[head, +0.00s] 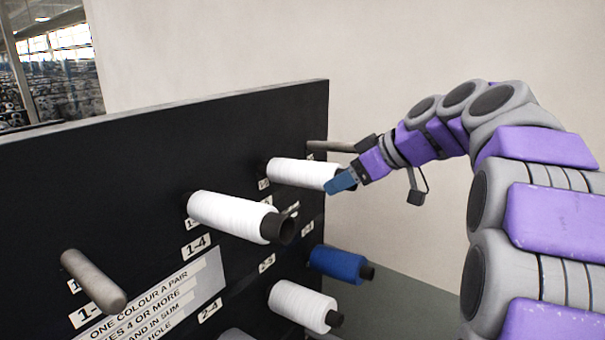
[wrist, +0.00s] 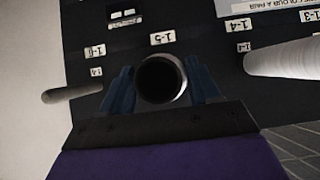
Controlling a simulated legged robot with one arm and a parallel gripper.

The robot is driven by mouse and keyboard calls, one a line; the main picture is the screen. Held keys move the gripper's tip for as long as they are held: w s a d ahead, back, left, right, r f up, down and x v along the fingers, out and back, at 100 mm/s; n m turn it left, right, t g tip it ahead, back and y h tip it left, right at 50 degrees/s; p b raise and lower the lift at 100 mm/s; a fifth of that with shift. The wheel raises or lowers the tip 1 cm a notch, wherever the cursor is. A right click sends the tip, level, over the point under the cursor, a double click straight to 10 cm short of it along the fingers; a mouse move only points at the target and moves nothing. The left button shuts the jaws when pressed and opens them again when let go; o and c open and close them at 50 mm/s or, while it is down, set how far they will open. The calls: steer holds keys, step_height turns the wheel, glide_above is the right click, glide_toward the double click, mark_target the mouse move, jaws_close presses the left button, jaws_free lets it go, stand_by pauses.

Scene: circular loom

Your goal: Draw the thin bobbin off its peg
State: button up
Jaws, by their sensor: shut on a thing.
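A slim white bobbin (head: 298,172) lies level on the upper row of the black board, its far end toward the board. In the wrist view I look at its dark round end (wrist: 160,80), below the label 1-5. My gripper (head: 340,182) is at the bobbin's outer end, with its blue fingers closed on either side of it. The peg inside the bobbin is hidden, and I cannot tell how far the bobbin sits along it.
A thicker white bobbin (head: 232,214) with a dark core is beside it at 1-4. Below are a blue bobbin (head: 338,263) and another white one (head: 302,306). Bare pegs stick out on the far side (head: 330,147) and near left (head: 94,280). Space in front of the board is open.

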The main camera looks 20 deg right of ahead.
jaws_close()
steer(key=shift+s+d, duration=0.1)
steer(key=shift+s, duration=0.05)
steer(key=shift+s+d+b, duration=0.25)
steer(key=shift+s+b, duration=0.05)
steer(key=shift+b, duration=0.2)
steer(key=shift+r, duration=0.1)
steer(key=shift+a, duration=0.1)
